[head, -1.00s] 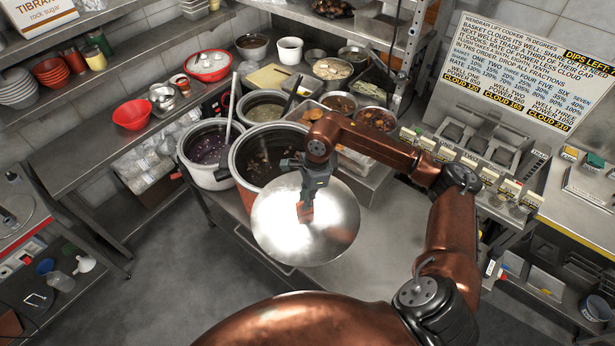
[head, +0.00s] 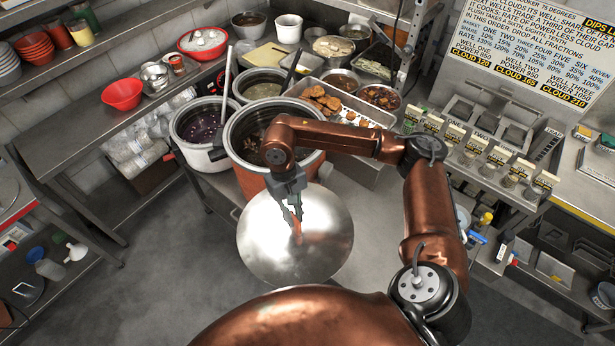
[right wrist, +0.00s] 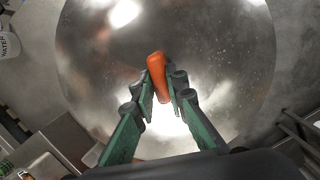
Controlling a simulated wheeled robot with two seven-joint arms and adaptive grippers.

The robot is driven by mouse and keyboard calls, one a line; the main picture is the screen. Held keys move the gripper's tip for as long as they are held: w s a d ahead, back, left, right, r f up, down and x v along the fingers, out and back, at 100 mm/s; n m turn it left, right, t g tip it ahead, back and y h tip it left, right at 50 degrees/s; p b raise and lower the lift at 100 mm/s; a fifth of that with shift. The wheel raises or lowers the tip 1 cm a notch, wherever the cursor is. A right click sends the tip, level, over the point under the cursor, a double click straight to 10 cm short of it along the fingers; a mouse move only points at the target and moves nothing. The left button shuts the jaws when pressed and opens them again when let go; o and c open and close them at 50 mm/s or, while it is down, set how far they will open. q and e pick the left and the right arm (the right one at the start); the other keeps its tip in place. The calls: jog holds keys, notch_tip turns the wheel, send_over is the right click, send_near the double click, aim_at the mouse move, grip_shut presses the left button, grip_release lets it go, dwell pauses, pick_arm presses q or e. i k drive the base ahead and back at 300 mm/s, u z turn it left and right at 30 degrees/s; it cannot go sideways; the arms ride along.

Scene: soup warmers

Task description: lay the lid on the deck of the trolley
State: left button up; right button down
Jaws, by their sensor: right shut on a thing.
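The lid (head: 300,255) is a round, shiny steel disc with an orange handle (right wrist: 158,90) in its middle. My right gripper (head: 294,212) is shut on that handle and holds the lid in front of the red-orange soup warmer (head: 307,165). In the right wrist view, the green fingers (right wrist: 157,100) lie on both sides of the handle. The warmer is uncovered, with dark soup inside. The lid hides much of what is below it, and I cannot clearly pick out the trolley deck. My left gripper is not in view.
A white warmer (head: 197,155) with purple soup stands left of the red-orange one, and another pot (head: 262,85) stands behind. A tray of fried food (head: 340,102) and bowls stand behind my right arm. Grey floor (head: 170,255) is clear at the lower left.

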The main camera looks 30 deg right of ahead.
aim_at(370, 242)
jog(key=u, duration=1.8)
jog(key=i, duration=1)
jog(key=z, duration=3.5)
jog(key=i, duration=1)
jog(key=z, duration=0.05)
